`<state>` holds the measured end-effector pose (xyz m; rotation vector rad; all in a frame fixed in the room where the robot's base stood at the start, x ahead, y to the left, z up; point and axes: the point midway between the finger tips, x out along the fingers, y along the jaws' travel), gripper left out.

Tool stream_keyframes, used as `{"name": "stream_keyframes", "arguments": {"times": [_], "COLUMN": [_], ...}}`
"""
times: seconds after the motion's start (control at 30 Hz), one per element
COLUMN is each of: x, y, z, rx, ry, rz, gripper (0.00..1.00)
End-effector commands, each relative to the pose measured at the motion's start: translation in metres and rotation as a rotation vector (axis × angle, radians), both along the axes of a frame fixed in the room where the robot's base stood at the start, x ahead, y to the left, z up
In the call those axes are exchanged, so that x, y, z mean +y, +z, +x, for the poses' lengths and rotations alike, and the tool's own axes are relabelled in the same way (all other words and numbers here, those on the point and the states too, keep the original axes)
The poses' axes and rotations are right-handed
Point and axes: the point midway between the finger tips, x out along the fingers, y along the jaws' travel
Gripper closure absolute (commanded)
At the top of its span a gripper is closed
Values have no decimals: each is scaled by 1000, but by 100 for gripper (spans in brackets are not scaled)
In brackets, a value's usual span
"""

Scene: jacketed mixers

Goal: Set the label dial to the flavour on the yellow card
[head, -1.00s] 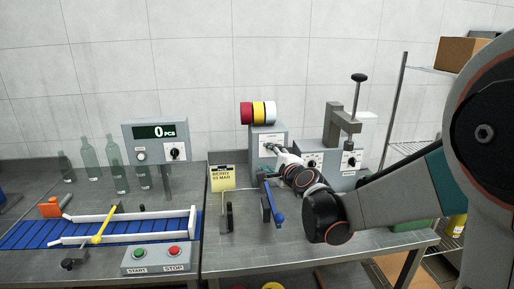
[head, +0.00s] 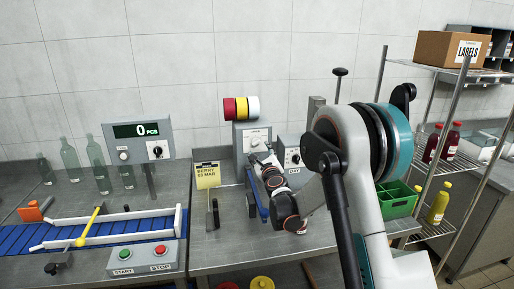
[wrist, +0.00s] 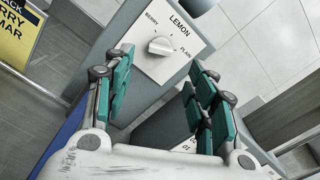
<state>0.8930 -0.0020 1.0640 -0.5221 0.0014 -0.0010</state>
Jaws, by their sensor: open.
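The label dial (wrist: 160,46) is a white knob on a pale plate, marked BERRY, LEMON and PLAIN, in the wrist view. I cannot tell for sure which mark it points at. In the head view its plate (head: 256,138) is on the grey box under the coloured rolls, partly behind my gripper (head: 260,158). My gripper also shows in the wrist view (wrist: 160,66), open, its green-padded fingers either side of the dial and apart from it. The yellow card (head: 207,175) reads BERRY and a MAR date; its edge shows in the wrist view (wrist: 14,35).
Red, yellow and white rolls (head: 241,108) sit on the label box. A second dial box marked DAY (head: 293,156) is just right. The conveyor (head: 110,235) and start/stop box (head: 145,260) lie left.

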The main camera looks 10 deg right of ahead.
Motion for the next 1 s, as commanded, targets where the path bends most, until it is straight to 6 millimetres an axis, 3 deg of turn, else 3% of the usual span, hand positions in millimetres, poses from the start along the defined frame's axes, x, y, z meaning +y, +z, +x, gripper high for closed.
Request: {"name": "stream_keyframes", "arguments": {"times": [0.2,0.4,0.6,0.87,1.0], "x": [0,0,0,0,0], "y": [-3,-2,0,0,0], "z": [43,71,83,84,84], "rx": [1,1,1,1,1], "ry": [1,1,1,1,1], "rz": [-1,-1,-1,-1,-1], "gripper": [48,48,48,48,76]}}
